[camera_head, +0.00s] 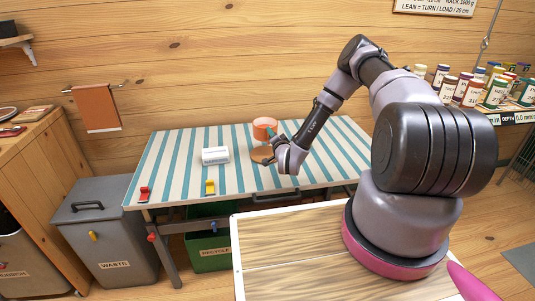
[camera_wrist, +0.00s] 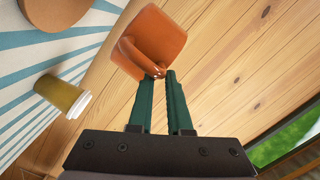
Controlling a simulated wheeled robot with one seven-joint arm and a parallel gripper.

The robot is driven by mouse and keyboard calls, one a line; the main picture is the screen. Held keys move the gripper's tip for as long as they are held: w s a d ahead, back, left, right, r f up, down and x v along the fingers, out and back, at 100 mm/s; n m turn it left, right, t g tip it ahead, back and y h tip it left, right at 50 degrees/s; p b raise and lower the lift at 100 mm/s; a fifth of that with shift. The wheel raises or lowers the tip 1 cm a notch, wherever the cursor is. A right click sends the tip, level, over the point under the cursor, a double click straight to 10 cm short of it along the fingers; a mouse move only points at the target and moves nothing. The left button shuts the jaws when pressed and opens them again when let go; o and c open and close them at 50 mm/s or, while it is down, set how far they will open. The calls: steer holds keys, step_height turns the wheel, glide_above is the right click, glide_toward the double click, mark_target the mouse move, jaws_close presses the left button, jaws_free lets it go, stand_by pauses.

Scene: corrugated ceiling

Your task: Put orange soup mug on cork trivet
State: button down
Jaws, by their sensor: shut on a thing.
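The orange soup mug (camera_head: 264,131) is up near the back edge of the striped table, in front of the wood wall. It also shows in the wrist view (camera_wrist: 165,32), with its handle towards my fingers. My gripper (camera_head: 273,137) is shut on the mug at its handle side; the two green fingers show in the wrist view (camera_wrist: 160,76). The mug looks raised above the table. The cork trivet (camera_head: 261,156) lies on the table below the mug, partly hidden by my wrist. A tan round edge at the wrist view's upper left may be the trivet.
The striped table (camera_head: 180,170) holds a white box (camera_head: 215,155) left of the trivet. Red (camera_head: 144,194) and yellow (camera_head: 210,187) items sit at its front edge. A mustard container with a white lid (camera_wrist: 62,95) stands near the mug. Striped table surface left of the box is clear.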

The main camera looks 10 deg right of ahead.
steer(key=shift+f, duration=4.4)
steer(key=c, duration=0.8)
jaws_free()
steer(key=shift+f, duration=0.15)
steer(key=shift+c, duration=0.2)
steer(key=s, duration=0.8)
steer(key=s+d, duration=0.1)
steer(key=s, duration=0.3)
steer(key=shift+r, duration=0.3)
